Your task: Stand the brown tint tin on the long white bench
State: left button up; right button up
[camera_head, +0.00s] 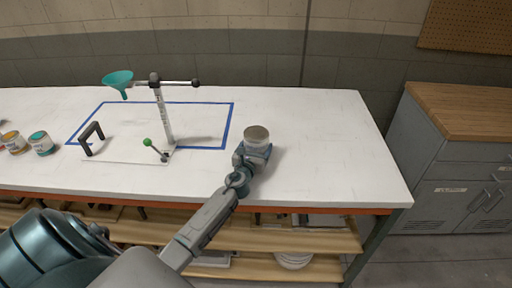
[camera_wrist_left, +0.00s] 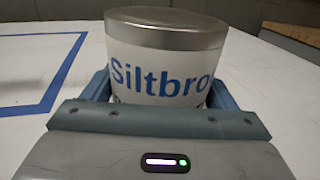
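A tin (camera_head: 257,134) with a bare metal lid is at the right part of the long white bench (camera_head: 310,160). In the left wrist view the tin (camera_wrist_left: 165,60) is upright, with a white label reading "Siltbro" in blue; no brown shows on this side. My left gripper (camera_head: 256,150) has its blue fingers on either side of the tin, close against its wall, and looks shut on it. The tin's base is hidden by the gripper, so I cannot tell whether it touches the bench. My right gripper is not in view.
Other tins (camera_head: 41,144) stand at the far left. The bench right of the held tin is clear.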

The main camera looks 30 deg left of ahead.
pick_arm(q)
jog(key=o, duration=0.4)
jog(key=shift+r, duration=0.25)
jog(key=v, duration=1)
jog(key=shift+s+d+f+b, duration=0.1)
jog(key=shift+s+f+b, duration=0.05)
jog(key=shift+s+b, duration=0.15)
jog(key=shift+s+d, duration=0.2)
jog(key=shift+s, duration=0.45)
